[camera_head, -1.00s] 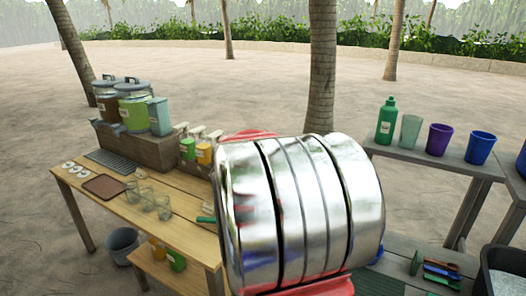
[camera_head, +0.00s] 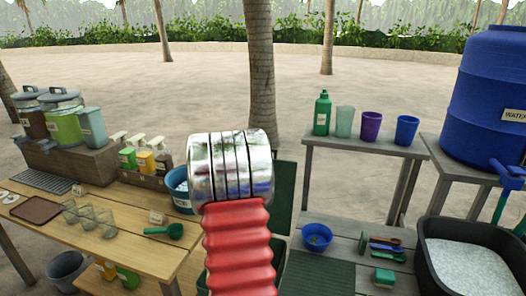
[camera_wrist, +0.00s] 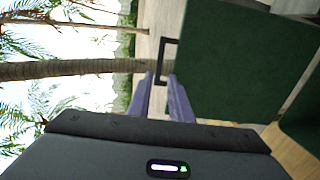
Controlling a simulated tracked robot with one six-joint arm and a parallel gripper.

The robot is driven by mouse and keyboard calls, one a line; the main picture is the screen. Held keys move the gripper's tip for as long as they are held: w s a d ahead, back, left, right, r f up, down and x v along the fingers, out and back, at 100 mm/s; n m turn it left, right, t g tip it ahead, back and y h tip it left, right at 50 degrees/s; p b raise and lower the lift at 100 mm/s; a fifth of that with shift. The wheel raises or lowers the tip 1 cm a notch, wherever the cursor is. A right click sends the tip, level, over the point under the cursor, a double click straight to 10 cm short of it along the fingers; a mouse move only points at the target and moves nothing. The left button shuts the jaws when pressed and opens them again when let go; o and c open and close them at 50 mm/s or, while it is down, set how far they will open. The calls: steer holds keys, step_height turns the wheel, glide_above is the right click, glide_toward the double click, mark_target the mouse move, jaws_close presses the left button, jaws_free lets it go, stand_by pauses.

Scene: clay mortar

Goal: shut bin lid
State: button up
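The bin's dark green lid stands raised behind my arm in the head view (camera_head: 284,190). Parts of the green bin body (camera_head: 278,252) show below it, beside my red arm sleeve. In the wrist view the lid (camera_wrist: 245,60) is a large green panel filling the right half, with a black bracket handle (camera_wrist: 162,62) on its left edge. My gripper (camera_wrist: 160,76) shows two purplish fingers with a gap between them, open and empty. Their tips are close to the handle's lower end; I cannot tell whether they touch it. My gripper is hidden in the head view.
A wooden table (camera_head: 110,250) with glasses, drink jars and a green scoop (camera_head: 165,231) is on the left. A grey bench (camera_head: 365,150) with cups, a blue water barrel (camera_head: 490,95) and a black tub (camera_head: 440,240) are on the right. Sand lies open behind.

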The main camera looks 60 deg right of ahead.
steer(key=shift+d, duration=0.1)
steer(key=shift+x, duration=6.8)
steer(key=shift+f, duration=0.1)
jaws_close()
steer(key=shift+w, duration=0.1)
